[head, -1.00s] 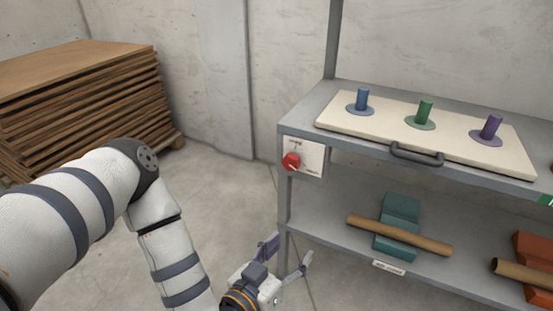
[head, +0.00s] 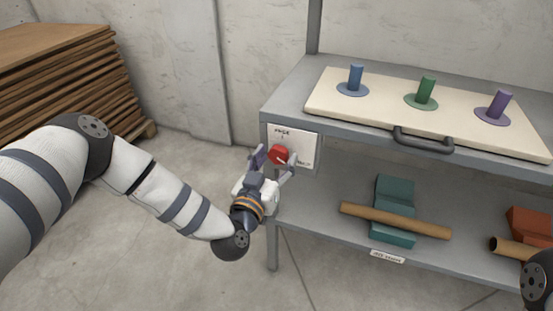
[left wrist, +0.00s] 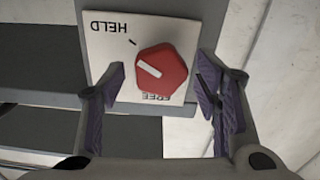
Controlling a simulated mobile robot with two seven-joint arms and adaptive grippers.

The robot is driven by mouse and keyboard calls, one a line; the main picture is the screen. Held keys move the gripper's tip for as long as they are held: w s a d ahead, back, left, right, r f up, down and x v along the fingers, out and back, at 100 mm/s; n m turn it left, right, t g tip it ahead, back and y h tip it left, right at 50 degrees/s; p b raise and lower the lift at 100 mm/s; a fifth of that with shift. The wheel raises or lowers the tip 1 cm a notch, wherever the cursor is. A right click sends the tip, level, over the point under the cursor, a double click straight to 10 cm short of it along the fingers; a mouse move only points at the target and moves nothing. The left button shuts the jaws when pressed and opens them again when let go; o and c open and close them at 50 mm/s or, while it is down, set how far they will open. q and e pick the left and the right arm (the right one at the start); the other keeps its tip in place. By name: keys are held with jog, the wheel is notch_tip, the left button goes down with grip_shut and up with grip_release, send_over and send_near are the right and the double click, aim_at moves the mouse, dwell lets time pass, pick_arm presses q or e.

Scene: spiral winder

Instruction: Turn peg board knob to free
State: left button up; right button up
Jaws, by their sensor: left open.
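The red knob (head: 279,153) sits on a white label plate (head: 308,147) at the left end of the shelf unit's top edge. In the left wrist view the knob (left wrist: 163,72) has a white pointer mark aimed up and left. The plate (left wrist: 108,45) appears upside down there, with HELD above the knob and FREE below it, partly covered. My left gripper (head: 273,162) is open, with its fingers on either side of the knob. I see gaps between the fingers and the knob in the left wrist view. My right gripper is out of view.
The peg board (head: 330,110) lies on the top shelf with blue, green and purple pegs and a dark front handle (head: 423,141). A cardboard tube (head: 395,220) rests on a teal block below. Stacked boards (head: 60,85) stand at the left.

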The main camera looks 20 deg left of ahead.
pick_arm(q)
jog(key=shift+w, duration=0.4)
jog(key=shift+c, duration=0.4)
jog(key=c, duration=1.1)
jog(key=shift+o, duration=0.2)
